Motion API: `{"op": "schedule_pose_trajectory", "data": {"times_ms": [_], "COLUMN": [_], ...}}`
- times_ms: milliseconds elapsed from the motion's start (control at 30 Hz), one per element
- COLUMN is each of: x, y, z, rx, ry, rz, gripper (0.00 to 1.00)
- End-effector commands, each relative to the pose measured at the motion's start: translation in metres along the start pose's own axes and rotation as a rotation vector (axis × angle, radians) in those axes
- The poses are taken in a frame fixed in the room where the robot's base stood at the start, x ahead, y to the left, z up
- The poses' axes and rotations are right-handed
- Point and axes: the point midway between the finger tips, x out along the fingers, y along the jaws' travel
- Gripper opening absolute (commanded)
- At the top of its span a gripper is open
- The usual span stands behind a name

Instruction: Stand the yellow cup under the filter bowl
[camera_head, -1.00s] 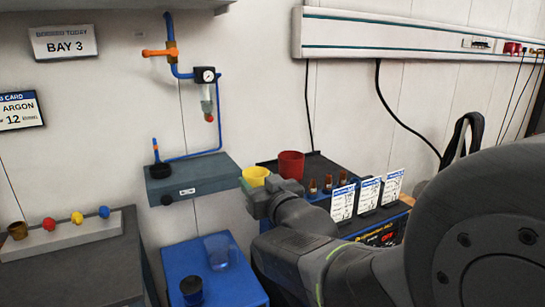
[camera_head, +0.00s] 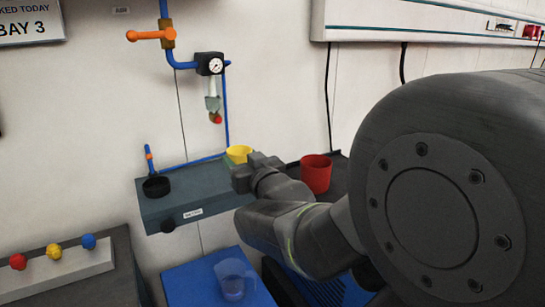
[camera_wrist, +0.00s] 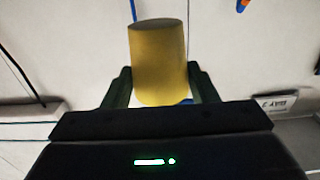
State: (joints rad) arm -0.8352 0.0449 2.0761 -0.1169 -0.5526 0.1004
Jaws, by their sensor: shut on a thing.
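The yellow cup (camera_head: 239,153) is held in my gripper (camera_head: 246,164), over the right end of the grey wall shelf. In the wrist view the cup (camera_wrist: 158,60) stands between the two fingers of my gripper (camera_wrist: 160,90), which are shut on it. The filter bowl (camera_head: 212,101) hangs below the round gauge on the blue pipe, with a red knob (camera_head: 215,118) at its bottom. The cup is below the bowl and to its right. I cannot tell whether the cup touches the shelf (camera_head: 185,204).
A black round holder (camera_head: 156,187) with a blue upright stands on the shelf's left. A red cup (camera_head: 316,174) stands on the dark surface to the right. A clear jug (camera_head: 233,279) sits on the blue surface below. An orange valve handle (camera_head: 150,35) is on the upper pipe.

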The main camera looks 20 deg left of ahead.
Motion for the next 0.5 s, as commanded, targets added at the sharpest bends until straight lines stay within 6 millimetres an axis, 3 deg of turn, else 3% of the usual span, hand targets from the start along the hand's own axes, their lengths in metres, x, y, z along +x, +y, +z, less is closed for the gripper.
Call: {"op": "schedule_pose_trajectory", "data": {"times_ms": [500], "x": [0.111], "y": [0.0], "z": [-0.001], "rx": [0.0], "ry": [-0.001], "rz": [-0.001], "gripper": [0.27]}}
